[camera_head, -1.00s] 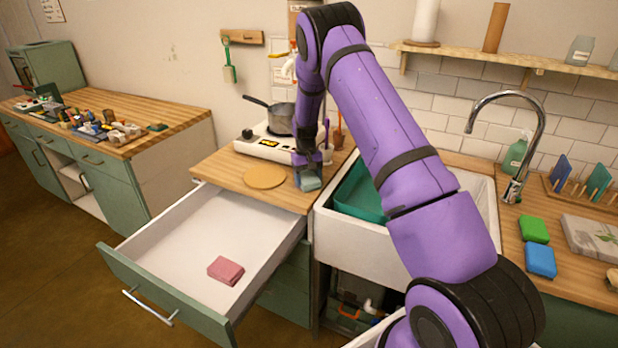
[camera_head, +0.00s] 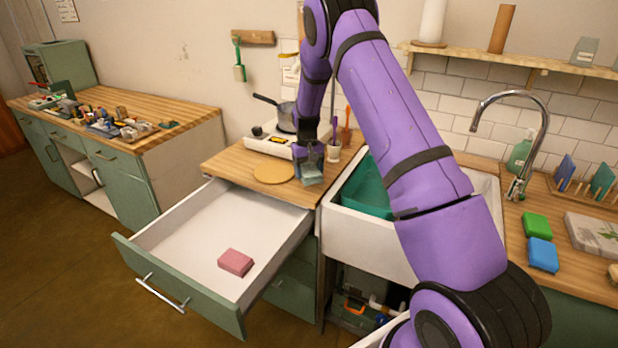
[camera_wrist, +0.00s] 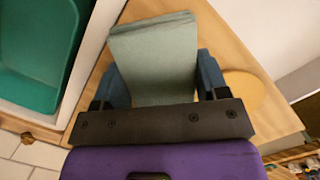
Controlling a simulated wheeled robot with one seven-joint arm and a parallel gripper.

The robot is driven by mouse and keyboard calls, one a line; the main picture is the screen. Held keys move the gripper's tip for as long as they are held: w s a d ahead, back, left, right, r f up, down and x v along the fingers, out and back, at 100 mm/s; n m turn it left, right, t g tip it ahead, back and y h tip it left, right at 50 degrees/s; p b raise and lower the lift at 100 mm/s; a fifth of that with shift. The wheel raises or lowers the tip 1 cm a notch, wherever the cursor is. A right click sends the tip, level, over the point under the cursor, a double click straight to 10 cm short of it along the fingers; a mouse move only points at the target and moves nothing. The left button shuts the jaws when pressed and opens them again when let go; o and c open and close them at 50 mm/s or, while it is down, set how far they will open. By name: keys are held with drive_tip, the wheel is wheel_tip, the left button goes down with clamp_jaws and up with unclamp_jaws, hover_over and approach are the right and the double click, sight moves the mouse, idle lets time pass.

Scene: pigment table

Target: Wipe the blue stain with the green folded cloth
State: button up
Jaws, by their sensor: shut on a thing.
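My gripper (camera_head: 308,162) is over the wooden counter between the stove and the sink. It is shut on the green folded cloth (camera_wrist: 155,65), a grey-green folded piece between the two blue-grey fingers in the wrist view. The cloth also shows small below the gripper in the head view (camera_head: 312,175). It is at or just above the counter (camera_head: 235,163); I cannot tell whether it touches. I see no blue stain in either view; the cloth and gripper hide part of the counter.
A round board (camera_head: 274,173) lies left of the gripper. A teal basin (camera_head: 365,200) sits in the sink to the right. An open drawer (camera_head: 190,240) holding a pink block (camera_head: 236,262) juts out below.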

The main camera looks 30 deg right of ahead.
sight(309, 170)
drive_tip(key=shift+r, duration=1.8)
